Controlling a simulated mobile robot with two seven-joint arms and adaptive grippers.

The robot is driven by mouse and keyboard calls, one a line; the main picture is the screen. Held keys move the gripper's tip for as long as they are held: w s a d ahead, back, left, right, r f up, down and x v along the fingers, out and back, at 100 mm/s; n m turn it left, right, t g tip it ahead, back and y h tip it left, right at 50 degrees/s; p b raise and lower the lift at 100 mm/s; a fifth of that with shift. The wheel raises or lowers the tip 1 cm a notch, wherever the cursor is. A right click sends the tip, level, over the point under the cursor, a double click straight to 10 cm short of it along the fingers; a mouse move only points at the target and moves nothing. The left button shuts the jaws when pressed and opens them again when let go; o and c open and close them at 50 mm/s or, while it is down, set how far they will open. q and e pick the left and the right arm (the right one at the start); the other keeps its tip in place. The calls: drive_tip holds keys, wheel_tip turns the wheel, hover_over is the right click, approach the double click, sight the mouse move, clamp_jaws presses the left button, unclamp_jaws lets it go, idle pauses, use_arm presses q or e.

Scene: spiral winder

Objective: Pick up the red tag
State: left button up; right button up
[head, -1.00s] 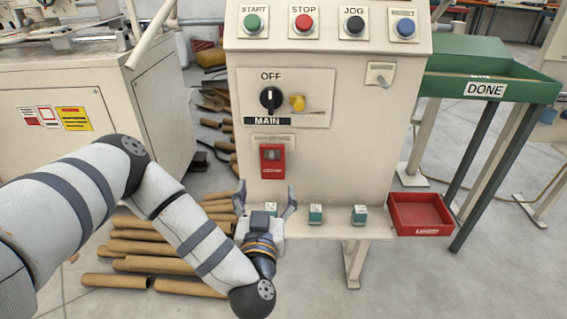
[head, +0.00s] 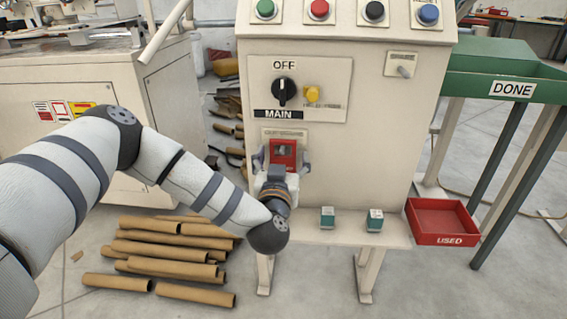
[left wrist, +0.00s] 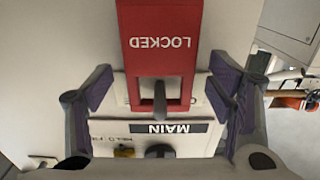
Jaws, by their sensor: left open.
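The red tag (head: 284,152) hangs on the front of the cream cabinet, below the MAIN switch. In the left wrist view the red tag (left wrist: 160,40) appears upside down with the word LOCKED and a slot with a grey peg through it. My left gripper (head: 282,162) is open in front of the tag, one finger to each side. In the left wrist view the fingers of my left gripper (left wrist: 162,88) stand apart with the tag between them, not closed on it. The tag's lower part is hidden by the gripper in the head view. My right gripper is not in view.
The black MAIN switch (head: 283,92) and a yellow knob (head: 312,94) sit above. A narrow shelf (head: 350,232) with small green-and-white boxes (head: 327,218) runs below. A red USED bin (head: 440,222) and green DONE tray (head: 505,88) are right. Cardboard tubes (head: 165,245) lie on the floor.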

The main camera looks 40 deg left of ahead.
use_arm(q)
drive_tip(key=c, duration=1.2)
drive_tip(key=shift+c, duration=0.2)
drive_tip(key=shift+r+p, duration=0.3)
drive_tip(key=shift+r, duration=0.25)
drive_tip(key=p+v, duration=1)
drive_tip(key=v, duration=0.8)
drive_tip(key=shift+r+p, duration=0.2)
drive_tip(key=shift+p, duration=0.2)
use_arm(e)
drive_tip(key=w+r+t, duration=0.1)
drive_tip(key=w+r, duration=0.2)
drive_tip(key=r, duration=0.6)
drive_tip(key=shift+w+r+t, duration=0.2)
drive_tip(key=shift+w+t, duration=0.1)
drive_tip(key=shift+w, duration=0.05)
